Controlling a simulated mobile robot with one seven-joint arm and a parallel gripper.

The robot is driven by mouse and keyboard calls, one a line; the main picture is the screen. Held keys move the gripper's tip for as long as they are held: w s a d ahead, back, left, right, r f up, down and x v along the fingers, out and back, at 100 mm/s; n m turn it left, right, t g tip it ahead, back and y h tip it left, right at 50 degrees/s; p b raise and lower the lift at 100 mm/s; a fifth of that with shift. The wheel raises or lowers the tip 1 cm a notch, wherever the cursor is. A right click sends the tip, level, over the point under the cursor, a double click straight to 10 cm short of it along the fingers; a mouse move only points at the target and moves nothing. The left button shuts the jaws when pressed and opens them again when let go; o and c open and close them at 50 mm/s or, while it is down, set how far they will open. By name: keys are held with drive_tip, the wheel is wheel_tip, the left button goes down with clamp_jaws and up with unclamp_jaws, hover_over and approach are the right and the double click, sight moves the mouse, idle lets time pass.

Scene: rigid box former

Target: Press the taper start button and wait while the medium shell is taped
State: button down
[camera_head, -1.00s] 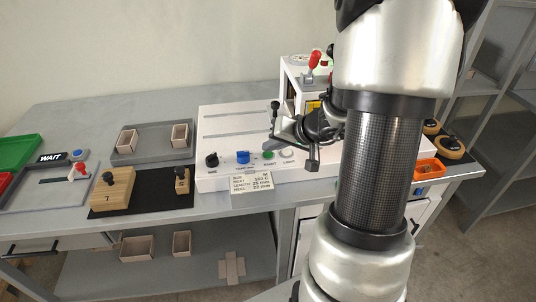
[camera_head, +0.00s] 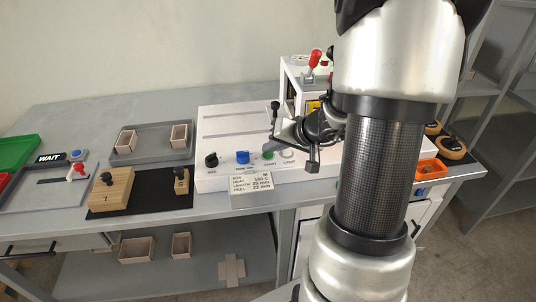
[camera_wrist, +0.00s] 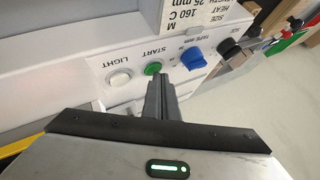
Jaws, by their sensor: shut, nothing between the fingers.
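The green start button (camera_wrist: 153,68) sits on the front panel of the white taper (camera_head: 215,125), between a white round light (camera_wrist: 119,77) and a blue knob (camera_wrist: 194,58). My gripper (camera_wrist: 158,80) is shut and empty, its fingertips at or just short of the start button in the wrist view. In the head view my gripper (camera_head: 270,148) is over the button (camera_head: 268,154) and partly covers it. Whether the fingers touch it, I cannot tell. I cannot make out a shell in the taper; my arm hides its right part.
A label card (camera_head: 251,183) hangs at the taper's front edge. A grey tray (camera_head: 153,157) holds two small open boxes. A wooden block marked 7 (camera_head: 111,189) stands on a black mat (camera_head: 150,200). A WAIT sign (camera_head: 50,157) stands at left. An orange bin (camera_head: 430,169) is at right.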

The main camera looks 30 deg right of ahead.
sight(271, 156)
drive_tip(key=shift+f, duration=0.2)
drive_tip(key=shift+r, duration=0.15)
idle(0.5)
drive_tip(key=shift+r, duration=0.7)
drive_tip(key=shift+r+p, duration=1.4)
drive_tip(key=shift+r, duration=1.1)
